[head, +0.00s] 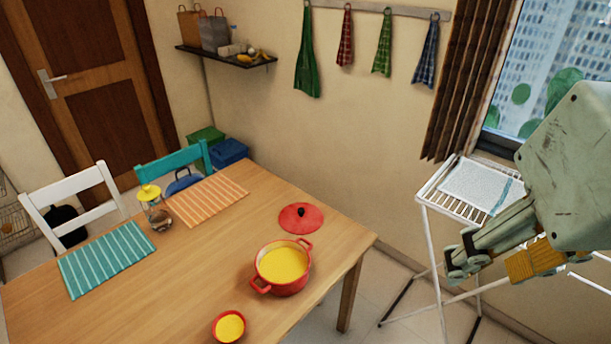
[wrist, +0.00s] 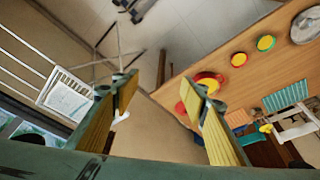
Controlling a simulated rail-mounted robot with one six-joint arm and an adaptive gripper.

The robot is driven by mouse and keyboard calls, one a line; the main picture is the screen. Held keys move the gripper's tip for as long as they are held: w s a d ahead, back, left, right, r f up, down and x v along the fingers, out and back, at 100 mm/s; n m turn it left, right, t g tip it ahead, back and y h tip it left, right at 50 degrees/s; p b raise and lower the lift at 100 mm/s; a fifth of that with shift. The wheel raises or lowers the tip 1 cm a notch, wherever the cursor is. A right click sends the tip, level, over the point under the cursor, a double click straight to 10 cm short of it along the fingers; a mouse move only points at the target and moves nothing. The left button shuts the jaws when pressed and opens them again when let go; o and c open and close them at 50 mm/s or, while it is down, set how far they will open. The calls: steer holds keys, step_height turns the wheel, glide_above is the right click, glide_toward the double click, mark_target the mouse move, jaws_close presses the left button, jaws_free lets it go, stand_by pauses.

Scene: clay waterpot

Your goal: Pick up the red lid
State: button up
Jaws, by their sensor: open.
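The red lid (head: 301,219) is a flat disc with a black knob. It lies on the wooden table near its far right edge, behind the red pot (head: 282,267) of yellow food. In the wrist view, part of the lid (wrist: 180,107) shows beside the pot (wrist: 207,77), and my right finger hides part of that area. My gripper (head: 463,258) is at the right of the head view, in the air beyond the table's edge and well apart from the lid. In the wrist view its two yellow-padded fingers are wide apart with nothing between them (wrist: 163,88).
A small red bowl (head: 229,327) stands at the table's front. A glass jar with a yellow top (head: 155,209) and striped placemats (head: 107,258) are further left. A white drying rack (head: 450,205) stands by the window, close to my gripper.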

steer(key=shift+c, duration=0.9)
steer(key=w+a+r+n+p, duration=0.1)
steer(key=w+a, duration=0.1)
steer(key=w, duration=0.8)
steer(key=w+a+r+n, duration=0.1)
steer(key=w+a, duration=0.1)
steer(key=w, duration=0.8)
steer(key=w+a+f+n+g+p, duration=0.1)
steer(key=w+a+f, duration=0.2)
steer(key=w, duration=0.5)
steer(key=w+a+f+n, duration=0.1)
steer(key=w+a+f, duration=0.15)
steer(key=w, duration=0.65)
steer(key=w+a+f+n+g+p, duration=0.1)
steer(key=w+a+f, duration=0.3)
steer(key=w+f, duration=0.35)
steer(key=w+a+f+n+p, duration=0.1)
steer(key=w+a+f, duration=0.3)
steer(key=w+f, duration=0.3)
steer(key=w+a+f, duration=0.4)
steer(key=w+f, duration=0.1)
steer(key=f, duration=0.4)
steer(key=w+a+f+n, duration=0.1)
steer(key=w+a+f, duration=0.2)
steer(key=f, duration=0.7)
steer(key=shift+w+a+n+g+y+p, duration=0.3)
steer(key=shift+w+a+g+y, duration=0.1)
steer(key=shift+w, duration=0.55)
